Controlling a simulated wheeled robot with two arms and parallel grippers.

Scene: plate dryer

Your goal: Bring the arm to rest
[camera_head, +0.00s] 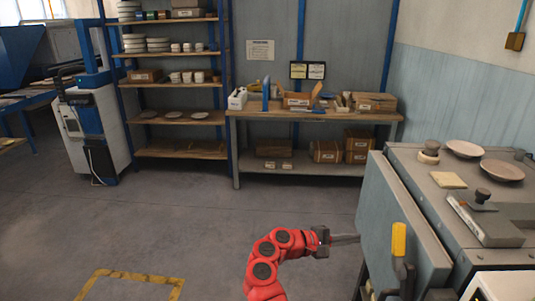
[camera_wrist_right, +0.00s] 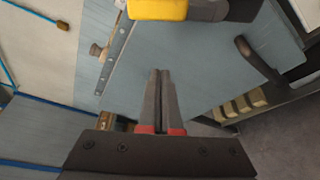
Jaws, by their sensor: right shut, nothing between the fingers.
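My right arm is red, and its gripper (camera_head: 350,239) reaches to the right at the lower middle of the head view. The grey fingers are shut with nothing between them; they also show together in the wrist view (camera_wrist_right: 160,78). The fingertips are close to the grey-blue door panel (camera_head: 395,225) of the dryer; I cannot tell if they touch it. In the wrist view the panel (camera_wrist_right: 200,60) fills the space beyond the fingers. It carries a dark curved handle (camera_wrist_right: 258,60). My left gripper is in neither view.
The grey dryer (camera_head: 405,165) stands at the right, with plates (camera_head: 465,149) and small items on top. A yellow-topped handle (camera_head: 398,240) stands before the door. A workbench (camera_head: 315,114) and shelves (camera_head: 178,80) line the back. The floor (camera_head: 190,225) left of my arm is clear.

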